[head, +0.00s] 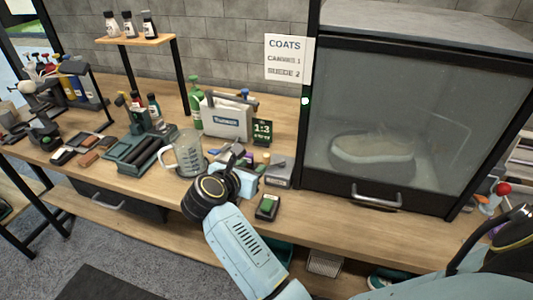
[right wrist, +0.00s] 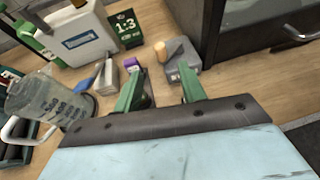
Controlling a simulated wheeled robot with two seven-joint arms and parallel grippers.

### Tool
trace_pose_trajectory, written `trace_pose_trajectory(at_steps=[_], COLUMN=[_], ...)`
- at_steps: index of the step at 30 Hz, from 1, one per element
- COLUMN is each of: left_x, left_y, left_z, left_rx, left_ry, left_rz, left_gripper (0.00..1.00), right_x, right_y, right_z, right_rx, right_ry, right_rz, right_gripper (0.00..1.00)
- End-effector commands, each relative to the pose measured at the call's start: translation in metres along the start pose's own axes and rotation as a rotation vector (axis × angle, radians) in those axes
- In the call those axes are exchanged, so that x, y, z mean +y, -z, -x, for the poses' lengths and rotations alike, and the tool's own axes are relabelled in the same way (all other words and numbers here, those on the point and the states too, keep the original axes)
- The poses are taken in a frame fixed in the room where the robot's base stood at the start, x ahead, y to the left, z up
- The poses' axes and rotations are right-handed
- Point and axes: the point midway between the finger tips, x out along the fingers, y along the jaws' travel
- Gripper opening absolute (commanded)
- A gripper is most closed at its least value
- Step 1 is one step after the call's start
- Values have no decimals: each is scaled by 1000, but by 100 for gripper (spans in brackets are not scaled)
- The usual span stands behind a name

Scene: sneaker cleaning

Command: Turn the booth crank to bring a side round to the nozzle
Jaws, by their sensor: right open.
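The booth (head: 345,199) is a dark-framed box with a clear front and a bar handle, at the right of the bench in the head view. A pale sneaker (head: 372,150) shows dimly inside it. A red knob (head: 503,188), seemingly the crank's, is beside the booth's lower right side; the rest of the crank is unclear. I cannot make out the nozzle. My right gripper (head: 238,165) is over the bench, left of the booth and far from the knob. In the right wrist view its green fingers (right wrist: 160,88) are apart and empty. My left gripper is not in view.
A measuring jug (head: 187,155) stands just left of my right gripper. A grey box (head: 279,170) and a small dark block (head: 267,207) are close to its right. A "COATS" sign (head: 288,59) hangs by the booth. The bench front below the booth is clear.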

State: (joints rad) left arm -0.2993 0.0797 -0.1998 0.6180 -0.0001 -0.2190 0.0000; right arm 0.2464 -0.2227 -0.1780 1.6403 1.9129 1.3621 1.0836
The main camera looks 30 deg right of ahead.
Motion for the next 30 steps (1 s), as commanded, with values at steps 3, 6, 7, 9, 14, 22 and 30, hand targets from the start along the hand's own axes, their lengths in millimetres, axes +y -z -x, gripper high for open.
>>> trace_pose_trajectory(at_steps=[3,6,7,9,14,22,30], left_x=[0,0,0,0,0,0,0], left_y=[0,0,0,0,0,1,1], left_z=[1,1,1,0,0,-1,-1], left_rx=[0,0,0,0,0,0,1], left_ry=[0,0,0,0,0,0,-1], left_rz=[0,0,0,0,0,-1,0], left_gripper=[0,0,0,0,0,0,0], right_x=[-1,-1,-1,0,0,0,0], right_y=[-2,-2,-2,-2,-2,-2,-2], right_z=[-28,-50,-56,-70,-93,-107,-107], right_rx=[-7,-8,-7,-8,-6,-5,-4], right_ry=[2,3,3,1,0,-1,-1], right_rz=[3,4,3,3,3,1,1], right_gripper=[41,41,41,41,41,41,33])
